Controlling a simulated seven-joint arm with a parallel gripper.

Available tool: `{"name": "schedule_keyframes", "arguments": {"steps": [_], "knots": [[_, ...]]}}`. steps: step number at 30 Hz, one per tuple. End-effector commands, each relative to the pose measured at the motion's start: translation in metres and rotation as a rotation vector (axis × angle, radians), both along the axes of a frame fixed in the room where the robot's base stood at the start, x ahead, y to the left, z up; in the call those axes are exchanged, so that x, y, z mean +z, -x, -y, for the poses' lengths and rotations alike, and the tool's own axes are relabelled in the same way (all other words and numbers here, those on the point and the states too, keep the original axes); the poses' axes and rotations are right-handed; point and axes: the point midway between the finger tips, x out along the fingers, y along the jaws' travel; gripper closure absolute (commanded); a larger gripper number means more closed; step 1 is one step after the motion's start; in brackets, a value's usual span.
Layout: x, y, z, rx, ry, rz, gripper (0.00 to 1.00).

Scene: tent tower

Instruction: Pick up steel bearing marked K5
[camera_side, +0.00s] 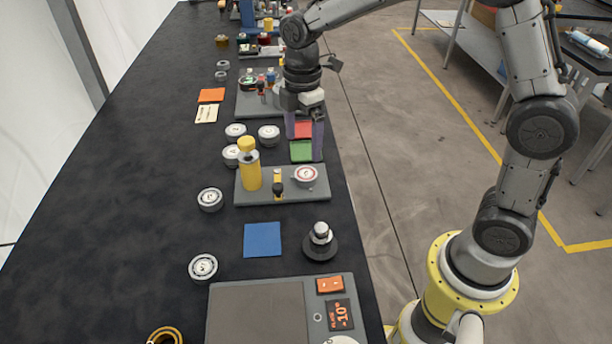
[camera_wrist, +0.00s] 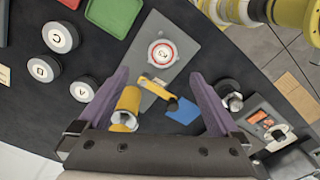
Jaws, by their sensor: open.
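The steel bearing marked K5 (camera_side: 306,175) lies flat at the right end of a grey plate (camera_side: 285,194), with a red ring around its white label. In the wrist view the K5 bearing (camera_wrist: 162,53) shows ahead of and between the fingers, its marking small but legible. My gripper (camera_side: 304,141) is open, with purple fingers pointing down above the red and green squares, a little behind the bearing in the side view. In the wrist view my gripper (camera_wrist: 160,77) has nothing between its fingertips and is apart from the bearing.
A yellow bottle (camera_side: 250,168) and a small yellow-and-black tool (camera_side: 278,186) share the plate. Several other bearings (camera_side: 210,199) lie left. A green square (camera_side: 302,151), blue square (camera_side: 262,239), dark stepped knob (camera_side: 320,240) and scale (camera_side: 255,312) are nearby.

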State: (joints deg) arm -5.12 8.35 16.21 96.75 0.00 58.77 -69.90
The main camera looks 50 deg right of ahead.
Motion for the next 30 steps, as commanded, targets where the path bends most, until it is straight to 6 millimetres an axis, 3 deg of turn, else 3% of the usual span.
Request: {"name": "schedule_keyframes", "arguments": {"steps": [3,11,21,30], "knots": [[-0.019,0.001,0.0,-0.001,0.0,-0.003,0.01],[-0.037,0.001,0.001,-0.001,0.0,0.0,0.01],[-0.08,0.006,0.003,0.0,0.0,-0.001,0.01],[-0.084,0.005,0.003,-0.001,0.0,0.001,0.01]]}}
